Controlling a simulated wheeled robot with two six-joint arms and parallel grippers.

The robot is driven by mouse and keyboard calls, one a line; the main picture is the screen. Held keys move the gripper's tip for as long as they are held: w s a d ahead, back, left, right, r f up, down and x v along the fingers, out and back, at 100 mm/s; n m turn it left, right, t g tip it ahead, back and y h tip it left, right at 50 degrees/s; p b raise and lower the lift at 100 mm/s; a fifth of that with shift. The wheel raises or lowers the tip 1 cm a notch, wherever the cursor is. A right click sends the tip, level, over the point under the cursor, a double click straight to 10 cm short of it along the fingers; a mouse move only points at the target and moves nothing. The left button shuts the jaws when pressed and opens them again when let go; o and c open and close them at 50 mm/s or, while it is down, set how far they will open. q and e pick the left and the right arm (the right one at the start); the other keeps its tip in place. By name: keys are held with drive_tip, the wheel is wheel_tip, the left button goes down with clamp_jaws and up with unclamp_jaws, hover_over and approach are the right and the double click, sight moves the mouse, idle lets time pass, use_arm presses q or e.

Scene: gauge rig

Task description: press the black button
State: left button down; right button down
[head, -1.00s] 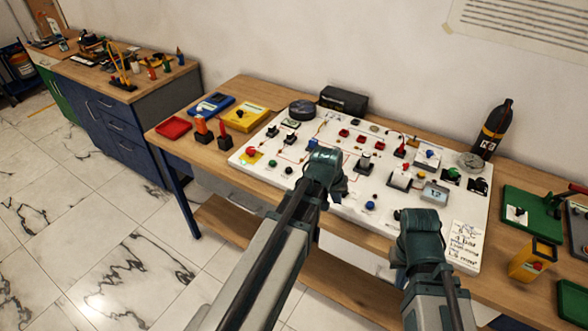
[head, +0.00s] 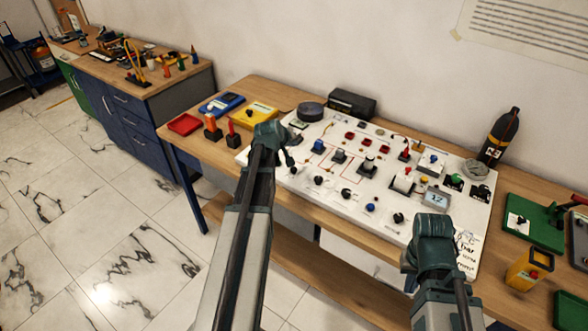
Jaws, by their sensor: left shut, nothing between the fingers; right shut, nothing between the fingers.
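The white gauge board (head: 375,198) lies on the wooden bench. Along its front part sit small round black controls: one at the left (head: 318,180), one near the middle (head: 346,194) and one at the right (head: 398,217). I cannot tell at this size which is a button and which is a knob. My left gripper (head: 289,158) is over the board's left end, left of these controls, mostly hidden by its own wrist. My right gripper (head: 409,272) is at the board's front right, partly hidden by its arm. Both are shut and empty.
A blue button (head: 370,207) sits between the middle and right black controls. A grey display (head: 436,198) and a black bottle (head: 499,138) are at the right. A red tray (head: 184,124) and a yellow box (head: 254,113) stand left of the board.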

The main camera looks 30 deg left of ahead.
sight(293, 172)
use_arm(q)
drive_tip(key=shift+f, duration=0.15)
wheel_tip(293, 172, down, 9)
drive_tip(key=b, duration=0.8)
drive_tip(key=shift+r+b, duration=0.2)
drive_tip(key=shift+b, duration=0.2)
idle(1.4)
drive_tip(key=shift+f+b, duration=0.4)
drive_tip(key=shift+f+b, duration=0.5)
idle(0.6)
drive_tip(key=shift+r, duration=0.15)
drive_tip(key=shift+r+p, duration=0.8)
drive_tip(key=shift+p, duration=0.15)
drive_tip(key=shift+r, duration=0.1)
